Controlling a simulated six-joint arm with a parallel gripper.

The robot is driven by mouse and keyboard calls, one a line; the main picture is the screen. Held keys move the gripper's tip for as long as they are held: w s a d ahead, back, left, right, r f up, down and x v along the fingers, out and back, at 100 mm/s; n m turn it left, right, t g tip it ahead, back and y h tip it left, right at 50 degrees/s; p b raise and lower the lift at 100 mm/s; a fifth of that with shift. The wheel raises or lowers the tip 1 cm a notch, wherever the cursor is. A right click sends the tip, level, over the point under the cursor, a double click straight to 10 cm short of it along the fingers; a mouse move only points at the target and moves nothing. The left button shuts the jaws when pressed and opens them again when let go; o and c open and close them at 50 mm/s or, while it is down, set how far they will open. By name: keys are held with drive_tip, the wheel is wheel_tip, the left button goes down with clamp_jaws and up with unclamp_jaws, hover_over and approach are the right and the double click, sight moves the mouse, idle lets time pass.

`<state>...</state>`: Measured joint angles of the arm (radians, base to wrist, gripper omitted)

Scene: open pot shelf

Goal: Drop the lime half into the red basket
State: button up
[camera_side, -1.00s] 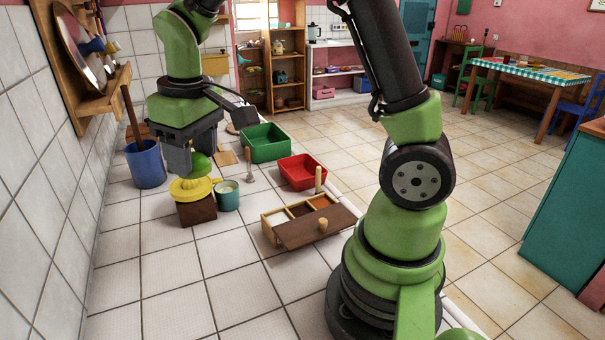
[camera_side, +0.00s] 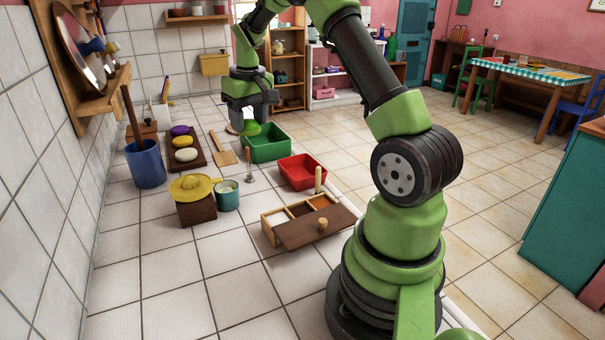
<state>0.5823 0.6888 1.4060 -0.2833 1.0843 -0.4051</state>
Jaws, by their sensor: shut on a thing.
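My gripper (camera_side: 250,112) is shut on the lime half (camera_side: 251,129), a green dome showing just below the jaws. It holds the lime half in front of or above the left part of the green basket (camera_side: 267,153); the exact height is hard to tell. The red basket (camera_side: 302,185) stands on the tiled counter in front and to the right of the green one. Its visible inside looks empty. The yellow juicer (camera_side: 193,184) sits on a brown block, apart from my gripper.
A teal cup (camera_side: 227,196) stands beside the juicer. An upright wooden-handled tool (camera_side: 249,165) stands left of the red basket. A blue bucket (camera_side: 146,164) is at left.

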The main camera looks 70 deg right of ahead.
drive_tip(key=s+d+f+m, duration=0.2)
drive_tip(key=s+d, duration=0.2)
drive_tip(key=d, duration=0.3)
drive_tip(key=s+d+f+m, duration=0.1)
drive_tip(key=s+d+m, duration=0.1)
drive_tip(key=s+d, duration=0.35)
wheel_tip(320, 180, down, 6)
drive_tip(key=w+d, duration=0.1)
drive_tip(key=w, duration=0.1)
drive_tip(key=shift+d, duration=0.35)
drive_tip(key=o, duration=1)
drive_tip(key=r, duration=0.6)
drive_tip(key=s+a+r, duration=0.1)
drive_tip(key=r, duration=0.3)
